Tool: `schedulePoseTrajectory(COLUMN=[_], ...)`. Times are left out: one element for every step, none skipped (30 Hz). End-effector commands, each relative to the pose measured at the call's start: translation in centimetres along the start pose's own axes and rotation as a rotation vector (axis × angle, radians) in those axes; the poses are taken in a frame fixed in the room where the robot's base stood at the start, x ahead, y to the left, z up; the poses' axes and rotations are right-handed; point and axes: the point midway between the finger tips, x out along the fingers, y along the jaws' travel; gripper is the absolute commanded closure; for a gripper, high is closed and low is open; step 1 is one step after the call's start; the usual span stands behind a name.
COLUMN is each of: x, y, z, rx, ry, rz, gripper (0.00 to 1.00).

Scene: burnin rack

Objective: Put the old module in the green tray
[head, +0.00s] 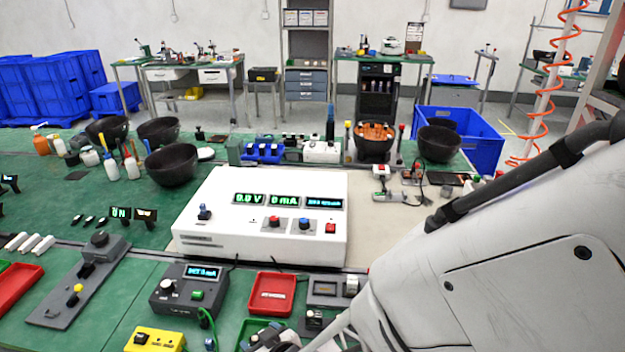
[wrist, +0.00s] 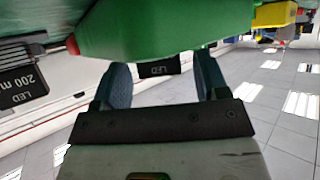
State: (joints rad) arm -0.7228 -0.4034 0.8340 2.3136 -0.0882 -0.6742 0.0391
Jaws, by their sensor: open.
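The green tray (head: 246,326) is at the bottom of the head view, partly hidden behind my gripper (head: 278,341). In the wrist view a large green shape, which looks like the tray (wrist: 150,28), fills the top close to the fingers. My gripper (wrist: 160,85) is open there, its two fingers apart. A small dark module (wrist: 158,69) marked LED lies between the fingertips, partly covered by the green shape. I cannot tell whether it touches a finger or which module it is. Another dark LED module (wrist: 22,88), marked 200 m, is at the left.
A red tray (head: 272,293) lies just behind the green tray. A grey tester (head: 188,290) stands left of it and a yellow box (head: 155,340) in front. The large white instrument (head: 262,215) stands behind. Another red tray (head: 18,285) is at far left.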

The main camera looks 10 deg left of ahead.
Motion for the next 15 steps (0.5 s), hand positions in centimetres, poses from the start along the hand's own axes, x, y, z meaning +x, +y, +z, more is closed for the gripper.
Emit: schedulePoseTrajectory(x=[0.0, 0.0, 0.0, 0.0, -0.1, -0.1, -0.1, -0.2, -0.3, -0.5, -0.6, -0.8, -0.9, -1.1, -1.4], y=[0.0, 0.0, 0.0, 0.0, 0.0, 0.0, 0.0, 0.0, 0.0, 0.0, 0.0, 0.0, 0.0, 0.0, 0.0], z=[0.0, 0.0, 0.0, -0.1, -0.1, -0.2, -0.3, -0.3, -0.3, -0.3, -0.3, -0.4, -0.4, -0.4, -0.3], rx=[0.000, 0.000, 0.000, 0.000, 0.000, 0.000, 0.000, 0.000, 0.000, 0.000, 0.000, 0.000, 0.000, 0.000, 0.000], ry=[0.000, 0.000, 0.000, 0.000, 0.001, 0.001, 0.001, 0.001, 0.001, 0.001, 0.001, 0.002, 0.002, 0.002, 0.002], rz=[0.000, 0.000, 0.000, 0.000, 0.000, 0.000, 0.000, 0.000, 0.000, 0.000, 0.000, 0.000, 0.000, 0.000, 0.000], gripper=[0.33, 0.33, 0.33, 0.33, 0.33, 0.33, 0.33, 0.33, 0.33, 0.33, 0.33, 0.33, 0.33, 0.33, 0.33])
